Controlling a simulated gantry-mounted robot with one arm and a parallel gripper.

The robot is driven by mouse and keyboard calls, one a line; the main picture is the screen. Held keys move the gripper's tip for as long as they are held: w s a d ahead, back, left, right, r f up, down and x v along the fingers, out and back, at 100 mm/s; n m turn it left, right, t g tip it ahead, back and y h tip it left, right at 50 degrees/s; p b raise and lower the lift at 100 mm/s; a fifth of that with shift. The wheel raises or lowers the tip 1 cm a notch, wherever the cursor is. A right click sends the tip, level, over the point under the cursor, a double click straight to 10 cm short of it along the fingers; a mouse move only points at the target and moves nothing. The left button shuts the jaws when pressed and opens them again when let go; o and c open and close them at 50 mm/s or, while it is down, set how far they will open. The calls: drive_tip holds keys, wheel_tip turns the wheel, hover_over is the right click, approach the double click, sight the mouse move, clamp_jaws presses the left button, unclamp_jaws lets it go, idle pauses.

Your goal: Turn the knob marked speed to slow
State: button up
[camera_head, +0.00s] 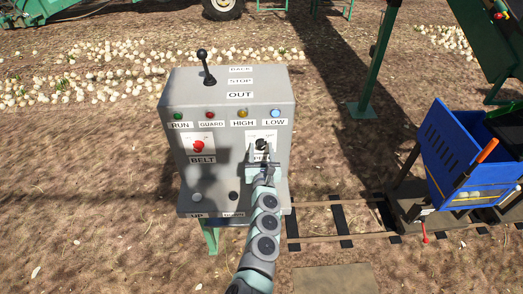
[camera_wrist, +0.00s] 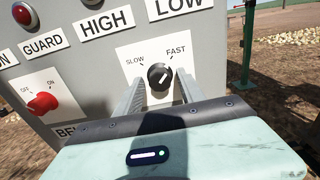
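The speed knob (camera_wrist: 159,75) is a black round dial on a white plate (camera_wrist: 133,51) marked SLOW at left and FAST at right. Its white pointer line slants up to the right, toward FAST. My gripper (camera_wrist: 160,88) is open in the wrist view, with one finger on each side of the knob's lower part and a gap on both sides. I cannot tell how far the fingertips are from the panel. In the head view, my gripper (camera_head: 262,158) is in front of the knob (camera_head: 262,144) and hides much of the plate's lower label.
The grey control box (camera_head: 226,90) carries a black lever (camera_head: 206,66), a red belt knob (camera_head: 198,146) and several indicator lamps; the one over LOW (camera_head: 275,113) is lit pale blue. A blue cart (camera_head: 462,150) stands on rails at right. Open ground lies around the box.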

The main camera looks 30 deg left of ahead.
clamp_jaws()
drive_tip(key=shift+n, duration=0.3)
idle(0.3)
drive_tip(key=n+b, duration=0.1)
drive_tip(key=n, duration=0.3)
drive_tip(key=shift+b, duration=0.4)
drive_tip(key=n+b, duration=0.1)
drive_tip(key=n, duration=0.3)
drive_tip(key=shift+w+d+n, duration=0.1)
drive_tip(key=shift+n, duration=0.3)
drive_tip(key=n+b, duration=0.2)
drive_tip(key=n, duration=0.1)
drive_tip(key=shift+n, duration=0.4)
drive_tip(key=n+b, duration=0.1)
drive_tip(key=n, duration=0.3)
drive_tip(key=shift+n+b, duration=0.3)
drive_tip(key=shift+b, duration=0.1)
drive_tip(key=shift+r, duration=0.1)
